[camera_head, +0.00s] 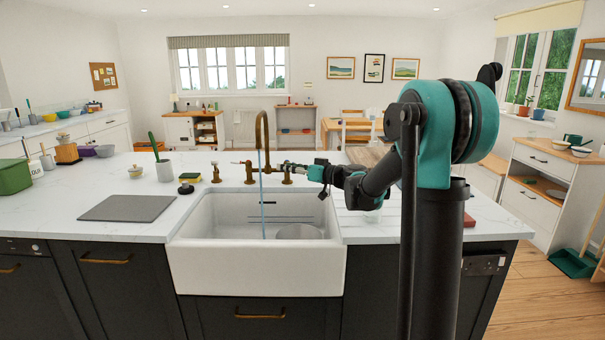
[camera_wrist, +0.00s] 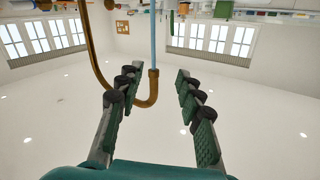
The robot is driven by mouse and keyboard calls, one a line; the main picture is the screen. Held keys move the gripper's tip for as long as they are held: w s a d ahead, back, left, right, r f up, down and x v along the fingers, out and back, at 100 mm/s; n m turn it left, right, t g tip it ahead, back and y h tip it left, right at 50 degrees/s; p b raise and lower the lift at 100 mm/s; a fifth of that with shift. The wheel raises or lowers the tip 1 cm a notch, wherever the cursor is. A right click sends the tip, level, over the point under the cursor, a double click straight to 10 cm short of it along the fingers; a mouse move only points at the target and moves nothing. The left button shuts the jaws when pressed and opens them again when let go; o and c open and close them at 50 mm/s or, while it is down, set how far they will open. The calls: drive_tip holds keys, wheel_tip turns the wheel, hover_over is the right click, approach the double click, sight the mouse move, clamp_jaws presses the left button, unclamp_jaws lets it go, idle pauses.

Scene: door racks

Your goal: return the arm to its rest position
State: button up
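My gripper (camera_head: 278,168) reaches leftward over the sink, by the brass faucet (camera_head: 262,120) and its right tap handle (camera_head: 287,176). In the wrist view, which is upside down, its two padded fingers stand wide apart, with open space between them (camera_wrist: 157,82). The brass spout (camera_wrist: 152,92) shows beyond and partly between the fingers. I see nothing held. Whether a finger touches the faucet or handle cannot be told. A blue stream of water (camera_head: 262,200) runs from the spout into the white sink (camera_head: 255,265).
A round metal pot (camera_head: 298,232) sits in the sink. A clear glass (camera_head: 373,214) stands on the counter below my arm. A grey board (camera_head: 128,208), a utensil pot (camera_head: 164,171) and a sponge (camera_head: 190,177) are on the left counter. Space above the counter is mostly free.

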drive_tip(key=s+d+f+m+g+h, duration=0.2)
drive_tip(key=s+d+f+h, duration=0.15)
drive_tip(key=s+f, duration=0.55)
drive_tip(key=s+d+f+m+g+h, duration=0.1)
drive_tip(key=s+d+f+g+h, duration=0.2)
drive_tip(key=s+f, duration=0.5)
drive_tip(key=s+d+f+m+h, duration=0.3)
drive_tip(key=s+d+f+h, duration=0.1)
drive_tip(key=s+d, duration=0.4)
drive_tip(key=s+d+f+m+h, duration=0.2)
drive_tip(key=s+d+f+h, duration=0.2)
drive_tip(key=s, duration=0.9)
drive_tip(key=d+f, duration=0.3)
drive_tip(key=d, duration=0.2)
drive_tip(key=shift+s+d+f+m+g, duration=0.2)
drive_tip(key=shift+f+m+g, duration=0.1)
drive_tip(key=shift+m, duration=0.1)
drive_tip(key=shift+o, duration=0.2)
drive_tip(key=shift+r, duration=0.1)
